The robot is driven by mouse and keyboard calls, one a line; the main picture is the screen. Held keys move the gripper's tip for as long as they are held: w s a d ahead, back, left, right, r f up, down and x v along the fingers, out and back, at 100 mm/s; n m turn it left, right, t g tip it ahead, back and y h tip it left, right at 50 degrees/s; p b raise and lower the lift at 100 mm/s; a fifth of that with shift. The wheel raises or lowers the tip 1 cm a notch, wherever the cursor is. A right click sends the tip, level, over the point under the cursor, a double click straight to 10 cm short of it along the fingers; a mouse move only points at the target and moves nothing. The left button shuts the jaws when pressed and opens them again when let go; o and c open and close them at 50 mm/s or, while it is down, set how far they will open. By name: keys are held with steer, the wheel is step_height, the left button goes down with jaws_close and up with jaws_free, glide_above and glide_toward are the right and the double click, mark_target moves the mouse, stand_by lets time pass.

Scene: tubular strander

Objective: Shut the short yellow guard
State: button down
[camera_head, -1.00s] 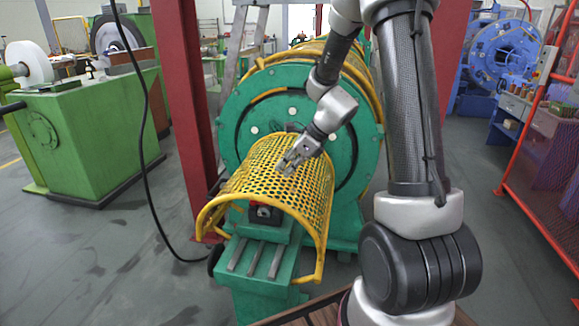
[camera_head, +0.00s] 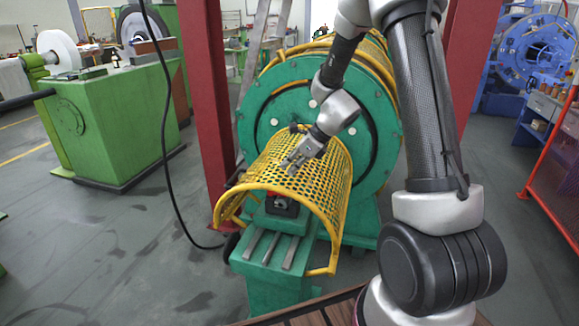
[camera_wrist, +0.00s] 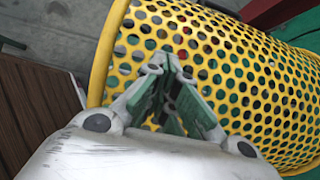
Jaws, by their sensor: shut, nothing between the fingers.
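The short yellow guard (camera_head: 318,186) is a curved, perforated yellow cover with a tubular rim. In the head view it arches over the green bed in front of the round green machine end. In the wrist view its perforated sheet (camera_wrist: 225,75) fills the middle and right, with its yellow rim at the left. My gripper (camera_head: 288,168) is shut and empty, over the guard's upper left surface. In the wrist view its fingertips (camera_wrist: 166,62) lie in front of the perforated sheet. I cannot tell whether they touch it.
A green bed (camera_head: 272,252) with slots stands under the guard. A black cable (camera_head: 168,150) hangs to the floor. A green machine (camera_head: 110,125) stands at left, a red fence (camera_head: 553,165) at right. Floor at lower left is clear.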

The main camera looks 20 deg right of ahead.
steer(key=shift+s+d+r, duration=0.3)
steer(key=shift+d+r, duration=0.05)
steer(key=shift+d, duration=0.15)
steer(key=shift+s+d+r, duration=0.3)
steer(key=shift+d, duration=0.2)
steer(key=w+a+r+v, duration=0.1)
steer(key=v, duration=0.9)
steer(key=s+d+n+g+h, duration=0.2)
steer(key=s+d+n+g, duration=0.1)
steer(key=s+n, duration=1.05)
steer(key=s+d+r+n+t+h, duration=0.1)
steer(key=s+r+n+h, duration=0.1)
steer(key=s+r+n, duration=0.3)
steer(key=s+d+r+n+t+h, duration=0.1)
steer(key=s+r+n, duration=0.4)
steer(key=s, duration=0.5)
steer(key=shift+n+t+h, duration=0.4)
steer(key=shift+n+t, duration=0.1)
steer(key=shift+n, duration=0.25)
steer(key=shift+s, duration=0.15)
